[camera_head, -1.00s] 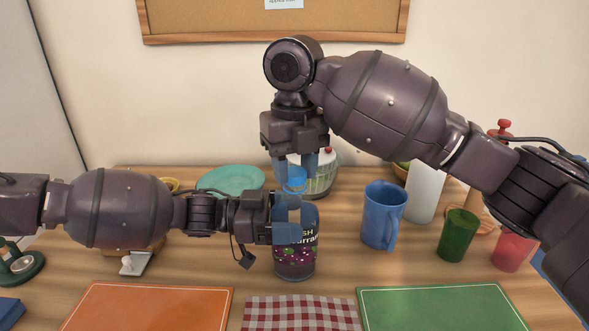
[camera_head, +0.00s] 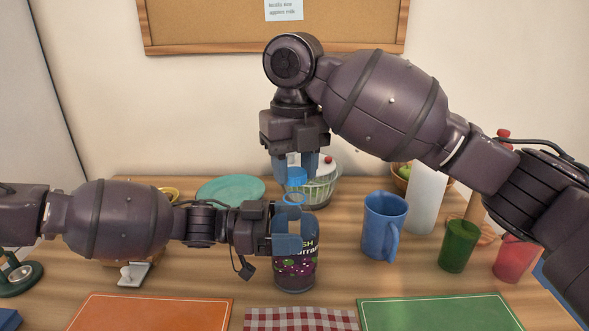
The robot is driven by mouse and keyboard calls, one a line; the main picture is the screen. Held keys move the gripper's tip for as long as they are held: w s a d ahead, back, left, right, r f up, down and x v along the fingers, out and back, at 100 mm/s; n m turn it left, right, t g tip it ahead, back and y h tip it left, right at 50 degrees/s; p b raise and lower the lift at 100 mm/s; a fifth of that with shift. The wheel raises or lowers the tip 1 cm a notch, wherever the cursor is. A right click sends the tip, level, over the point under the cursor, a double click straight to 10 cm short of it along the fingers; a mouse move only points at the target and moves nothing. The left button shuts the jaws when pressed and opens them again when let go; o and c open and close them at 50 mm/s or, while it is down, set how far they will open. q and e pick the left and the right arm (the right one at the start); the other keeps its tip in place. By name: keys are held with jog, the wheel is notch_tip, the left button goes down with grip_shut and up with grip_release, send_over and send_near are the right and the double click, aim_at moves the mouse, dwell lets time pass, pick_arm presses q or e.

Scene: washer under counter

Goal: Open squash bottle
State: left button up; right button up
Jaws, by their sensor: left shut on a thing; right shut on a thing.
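The squash bottle (camera_head: 297,268), dark with a berry label, stands upright on the table in the middle. My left gripper (camera_head: 289,233) comes in from the left and is shut around its upper part. My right gripper (camera_head: 296,172) points down from above and is shut on the blue cap (camera_head: 296,178). The cap is above the bottle, with a gap between it and the blue ring at the bottle's neck (camera_head: 295,198). The fingers hide part of the bottle's shoulder.
A blue mug (camera_head: 384,225) stands right of the bottle, with a green cup (camera_head: 458,246) and a red cup (camera_head: 513,258) further right. A teal plate (camera_head: 230,189) and a salad spinner (camera_head: 325,188) lie behind. Orange (camera_head: 150,313) and green (camera_head: 440,311) mats lie in front.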

aim_at(295, 172)
jog(key=shift+r, duration=1.8)
pick_arm(q)
jog(key=o, duration=1.6)
